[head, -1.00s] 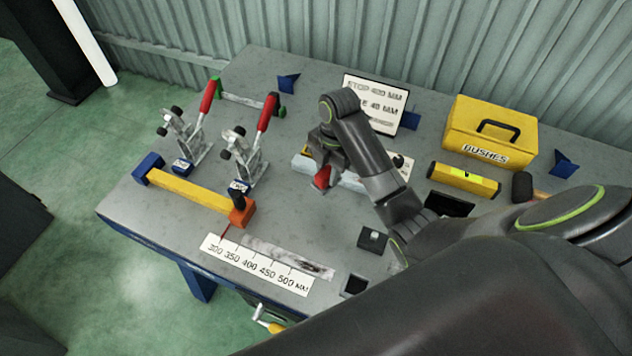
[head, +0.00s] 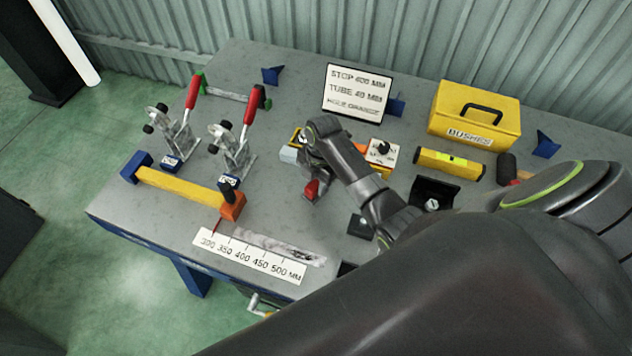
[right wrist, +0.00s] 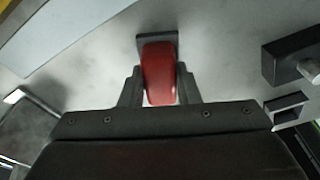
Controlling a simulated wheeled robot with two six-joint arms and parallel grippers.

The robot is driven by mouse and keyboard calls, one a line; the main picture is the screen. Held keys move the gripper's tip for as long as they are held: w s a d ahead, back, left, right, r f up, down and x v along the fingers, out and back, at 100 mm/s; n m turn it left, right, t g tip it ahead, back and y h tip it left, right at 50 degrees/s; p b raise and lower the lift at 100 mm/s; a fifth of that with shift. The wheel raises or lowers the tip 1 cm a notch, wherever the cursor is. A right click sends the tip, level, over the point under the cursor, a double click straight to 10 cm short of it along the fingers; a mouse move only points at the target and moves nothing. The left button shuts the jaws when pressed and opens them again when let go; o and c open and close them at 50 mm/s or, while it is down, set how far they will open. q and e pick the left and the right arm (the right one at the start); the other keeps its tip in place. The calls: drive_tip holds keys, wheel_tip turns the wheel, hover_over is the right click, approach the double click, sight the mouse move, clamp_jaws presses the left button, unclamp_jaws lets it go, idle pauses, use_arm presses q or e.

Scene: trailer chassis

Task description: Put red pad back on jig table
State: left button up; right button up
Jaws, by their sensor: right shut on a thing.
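The red pad (head: 311,190) is in my right gripper (head: 309,184), low over the middle of the jig table (head: 180,225). In the right wrist view the red pad (right wrist: 159,74) sits between the two dark fingers (right wrist: 159,88), with a dark flat part at its far end. I cannot tell whether it touches the table top. My right arm comes in from the lower right and hides part of the table. My left gripper is not in view.
Two toggle clamps (head: 232,150) with red handles stand left, behind a yellow bar (head: 178,190). A ruler strip (head: 250,256) lies in front. A sign (head: 356,93), a yellow bushes box (head: 474,115) and a yellow level (head: 450,164) are behind and right. Bare table lies between the clamps and my gripper.

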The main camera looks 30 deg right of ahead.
drive_tip(key=shift+f, duration=0.1)
drive_tip(key=o, duration=1)
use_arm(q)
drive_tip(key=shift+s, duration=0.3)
use_arm(e)
drive_tip(key=shift+o, duration=0.2)
drive_tip(key=r, duration=0.3)
drive_tip(key=r+b, duration=0.1)
drive_tip(key=r, duration=0.2)
drive_tip(key=d+r, duration=0.1)
drive_tip(key=r, duration=0.1)
drive_tip(key=shift+w+r, duration=0.25)
drive_tip(key=shift+r, duration=0.15)
use_arm(q)
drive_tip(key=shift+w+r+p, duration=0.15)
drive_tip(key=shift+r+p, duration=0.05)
drive_tip(key=shift+p, duration=0.55)
use_arm(e)
drive_tip(key=r, duration=0.3)
drive_tip(key=shift+d+r, duration=0.2)
drive_tip(key=shift+r, duration=0.05)
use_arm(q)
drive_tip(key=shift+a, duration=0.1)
use_arm(e)
drive_tip(key=shift+f, duration=0.1)
